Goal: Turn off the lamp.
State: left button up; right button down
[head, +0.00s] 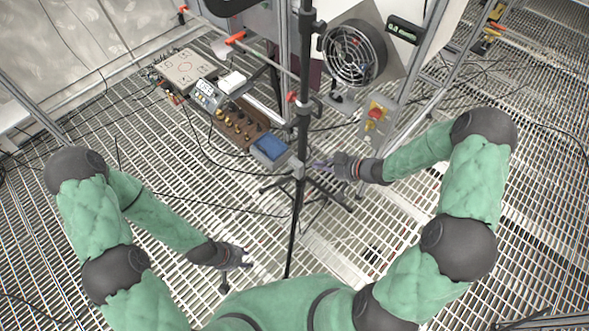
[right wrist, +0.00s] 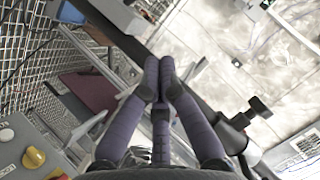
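No lit lamp can be clearly made out. A black stand with a tall pole (head: 303,100) and tripod legs rises in the middle of the head view. A small grey box (head: 297,168) is fixed low on the pole. My right gripper (head: 318,165) is just right of this box, pointing at it; contact cannot be told. In the right wrist view, its purple fingers (right wrist: 160,68) have their tips together with nothing seen between them, and the dark pole (right wrist: 205,112) runs diagonally behind them. My left gripper (head: 248,258) is low over the floor, its fingers apart and empty.
A round black fan-like unit (head: 354,52) is at the upper right of the pole. A yellow box with a red button (head: 376,113) sits on a post. A brown board with knobs (head: 240,124) and a blue-topped box (head: 269,149) lie left. Cables cross the grated floor (head: 160,150).

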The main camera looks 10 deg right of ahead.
jog(key=b, duration=0.4)
send_over(292, 171)
jog(key=s+d, duration=0.2)
notch_tip(292, 171, down, 5)
jog(key=shift+a+f+b, duration=0.2)
jog(key=shift+a+f, duration=0.15)
jog(key=shift+f, duration=0.25)
jog(key=shift+a+f+b, duration=0.2)
jog(key=shift+a+f, duration=0.1)
jog(key=shift+f, duration=0.3)
jog(key=shift+a+f+b, duration=0.3)
jog(key=shift+a+f, duration=0.1)
jog(key=shift+f, duration=0.3)
jog(key=shift+a+b, duration=0.1)
jog(key=shift+b, duration=0.25)
